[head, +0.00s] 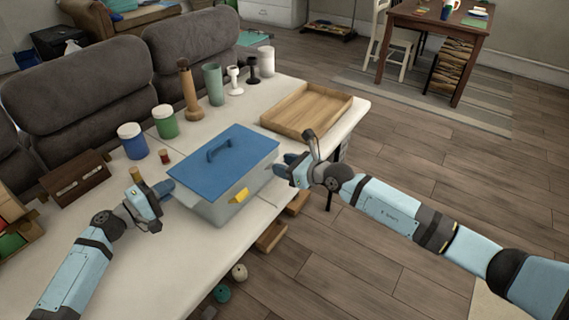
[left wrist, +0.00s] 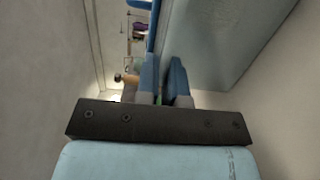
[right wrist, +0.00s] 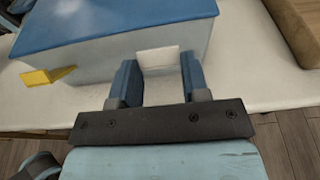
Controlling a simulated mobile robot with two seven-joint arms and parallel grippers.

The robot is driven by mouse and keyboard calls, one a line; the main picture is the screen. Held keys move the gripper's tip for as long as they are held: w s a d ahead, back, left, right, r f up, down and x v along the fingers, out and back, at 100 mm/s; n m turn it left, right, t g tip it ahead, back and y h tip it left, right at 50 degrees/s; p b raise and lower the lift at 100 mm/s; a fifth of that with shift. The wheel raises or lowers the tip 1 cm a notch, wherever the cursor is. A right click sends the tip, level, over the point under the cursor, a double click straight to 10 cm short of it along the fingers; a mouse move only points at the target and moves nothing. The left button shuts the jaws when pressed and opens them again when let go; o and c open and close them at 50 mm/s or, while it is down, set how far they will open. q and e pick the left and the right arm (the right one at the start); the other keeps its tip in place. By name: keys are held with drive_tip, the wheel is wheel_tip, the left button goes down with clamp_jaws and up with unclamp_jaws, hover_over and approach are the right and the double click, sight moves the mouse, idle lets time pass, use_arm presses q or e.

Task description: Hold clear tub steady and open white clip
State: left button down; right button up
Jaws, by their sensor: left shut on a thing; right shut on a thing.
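The clear tub (head: 205,209), greyish in colour, stands on the pale table under a blue lid (head: 228,158) with a handle. A yellow clip (head: 240,196) sticks out from its front side. My left gripper (head: 166,188) is at the tub's left end, shut on its edge; the exact contact is hard to see in the left wrist view (left wrist: 163,78). My right gripper (head: 284,166) is at the tub's right end. The head view hides this clip.
A wooden tray (head: 305,110) lies behind the tub on the right. Jars (head: 165,121), a green cup (head: 213,85) and a wooden pepper mill (head: 188,92) stand along the back. A brown box (head: 75,180) is at the left. The table's front left is clear.

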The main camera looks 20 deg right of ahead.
idle(0.3)
drive_tip(key=o, duration=0.9)
drive_tip(key=v, duration=1.2)
use_arm(q)
drive_tip(key=c, duration=1.2)
unclamp_jaws()
drive_tip(key=shift+o, duration=0.2)
